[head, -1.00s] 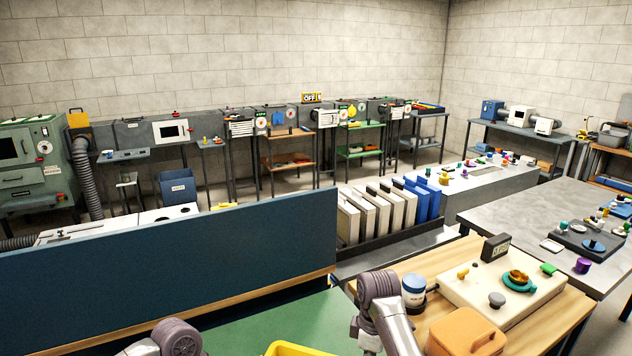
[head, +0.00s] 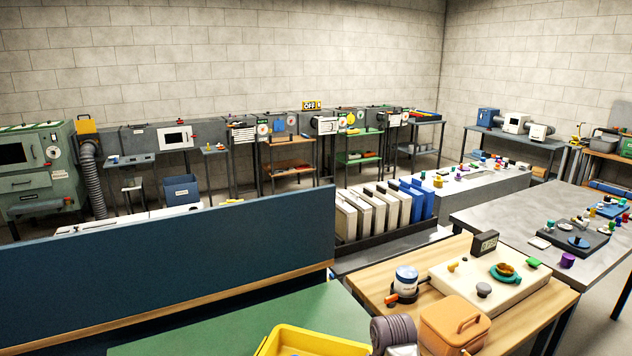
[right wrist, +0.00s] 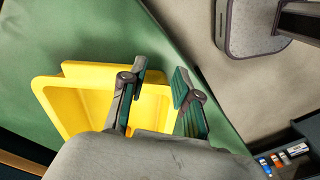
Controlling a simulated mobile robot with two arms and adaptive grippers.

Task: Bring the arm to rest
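My right gripper (right wrist: 159,72) shows in the right wrist view with its two dark green-padded fingers apart and nothing between them. It is over or in front of a yellow bin (right wrist: 72,100), whose rim shows behind the fingers; I cannot tell the gap between them. In the head view, a grey link of my right arm shows at the bottom edge, between the yellow bin (head: 285,337) and the wooden table. The right gripper itself is out of the head view. My left gripper is in neither view.
The yellow bin is on a green surface (head: 215,325), with a blue panel (head: 170,265) behind. Green surface left of the bin is clear.

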